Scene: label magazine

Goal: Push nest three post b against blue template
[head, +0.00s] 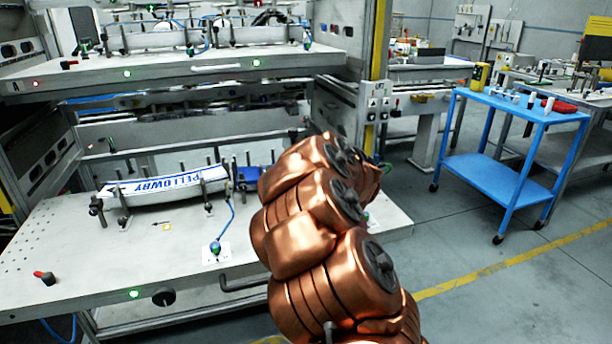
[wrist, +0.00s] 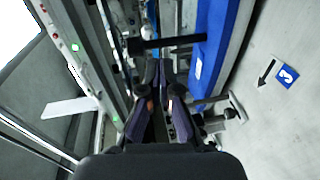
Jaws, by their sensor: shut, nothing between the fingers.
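My gripper (wrist: 160,76) is shut and empty in the wrist view. In the head view my copper arm hides it. A long blue piece with a white tag, likely the blue template (wrist: 212,55), runs along the right of the fingertips. A dark post with a crossbar (wrist: 168,42) stands just beyond the fingertips, its bar reaching toward the blue piece. A second dark post or clamp (wrist: 225,110) is right of the fingers. I cannot tell which is post b, or whether anything touches. In the head view, blue parts (head: 248,174) show left of my arm.
A nest holding a curved PELLOWBY strip (head: 170,184) stands on the lower bench (head: 75,245). A blue cable (head: 232,215) runs to a fitting near the bench middle. An upper shelf (head: 160,74) overhangs it. A blue cart (head: 510,175) stands right.

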